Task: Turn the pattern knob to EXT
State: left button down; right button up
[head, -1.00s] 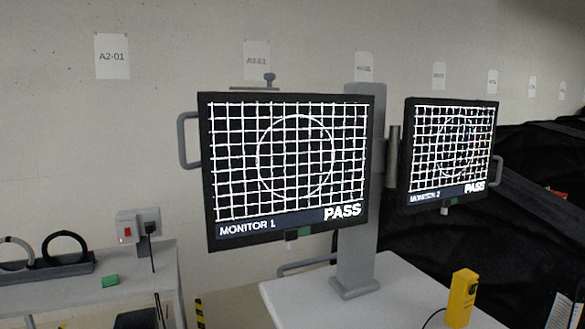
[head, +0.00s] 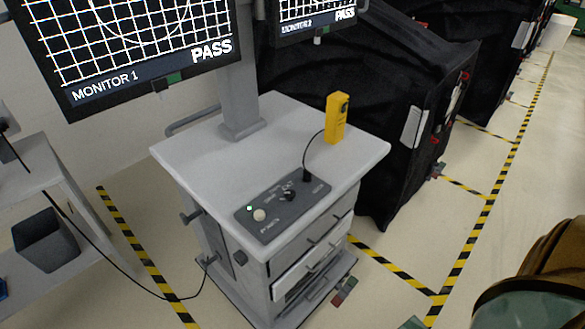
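A dark control panel (head: 284,208) lies on the front part of the grey cart top (head: 206,147). It carries a pale round knob or button (head: 259,215) beside a small lit green lamp, and a black knob (head: 288,195) near its middle. The panel lettering is too small to read, so I cannot tell the knob's setting. A black cable is plugged in at the panel's far right end. Monitor 1 (head: 130,45) and monitor 2 (head: 313,17) both show a white grid with a circle and PASS. Neither of my grippers shows.
A yellow handheld device (head: 337,118) stands on the cart's back right. A cart drawer (head: 305,270) is partly open. A black covered cart (head: 400,120) stands behind. A side table (head: 35,165) with a dark bin (head: 47,240) is at left. A brown and green object (head: 540,275) fills the lower right.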

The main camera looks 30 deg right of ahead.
aim_at(290, 195)
jog(key=z, duration=0.95)
